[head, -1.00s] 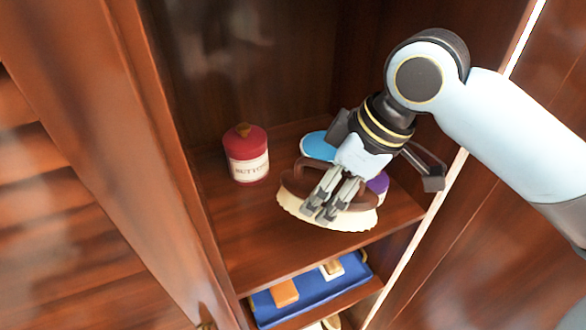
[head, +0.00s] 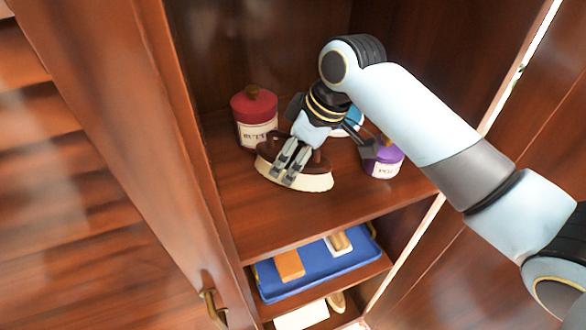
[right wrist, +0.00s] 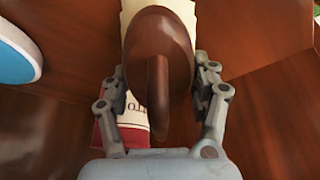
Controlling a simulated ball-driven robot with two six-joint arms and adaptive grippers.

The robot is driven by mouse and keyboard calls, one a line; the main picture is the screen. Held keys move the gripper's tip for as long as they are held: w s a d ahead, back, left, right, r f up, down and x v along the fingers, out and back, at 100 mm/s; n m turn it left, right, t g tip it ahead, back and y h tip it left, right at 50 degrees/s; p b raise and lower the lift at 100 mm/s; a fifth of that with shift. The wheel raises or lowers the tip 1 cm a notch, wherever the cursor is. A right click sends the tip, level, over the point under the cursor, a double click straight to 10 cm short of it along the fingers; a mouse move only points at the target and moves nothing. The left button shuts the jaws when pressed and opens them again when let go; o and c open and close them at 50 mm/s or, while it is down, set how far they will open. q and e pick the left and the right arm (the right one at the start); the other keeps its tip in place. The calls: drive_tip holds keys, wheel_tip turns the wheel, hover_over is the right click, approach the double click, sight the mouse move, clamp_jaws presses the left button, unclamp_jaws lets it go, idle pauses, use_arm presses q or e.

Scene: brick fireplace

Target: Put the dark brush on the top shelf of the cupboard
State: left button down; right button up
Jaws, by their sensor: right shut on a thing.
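The dark brush (head: 265,152) has a dark brown wooden back with a handle and cream bristles. It is at the top shelf (head: 330,215) of the cupboard, bristles down; I cannot tell whether the bristles touch the board. My right gripper (head: 287,172) is shut on the brush. In the right wrist view the brush (right wrist: 158,50) lies between both fingers of the right gripper (right wrist: 160,95). My left gripper is in neither view.
A red tin (head: 255,118) stands close behind the brush on the left. A purple tin (head: 383,160) stands to the right, and a blue-topped thing (head: 350,122) is behind the gripper. The shelf's front is clear. Below lies a blue tray (head: 320,268) with small blocks.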

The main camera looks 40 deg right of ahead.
sight(300, 143)
drive_tip(key=shift+f, duration=0.4)
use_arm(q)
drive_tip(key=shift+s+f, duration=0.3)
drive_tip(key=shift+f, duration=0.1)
use_arm(e)
drive_tip(key=shift+r, duration=0.15)
drive_tip(key=o, duration=1.2)
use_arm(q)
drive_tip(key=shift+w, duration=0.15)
use_arm(e)
drive_tip(key=shift+o, duration=0.2)
drive_tip(key=shift+r+p, duration=0.25)
drive_tip(key=shift+p, duration=0.05)
drive_tip(key=p+v, duration=0.3)
drive_tip(key=p, duration=0.1)
drive_tip(key=shift+r, duration=0.25)
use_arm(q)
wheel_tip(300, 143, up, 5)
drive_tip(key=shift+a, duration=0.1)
use_arm(e)
drive_tip(key=v, duration=0.8)
drive_tip(key=shift+s+d, duration=0.1)
drive_tip(key=shift+s, duration=0.05)
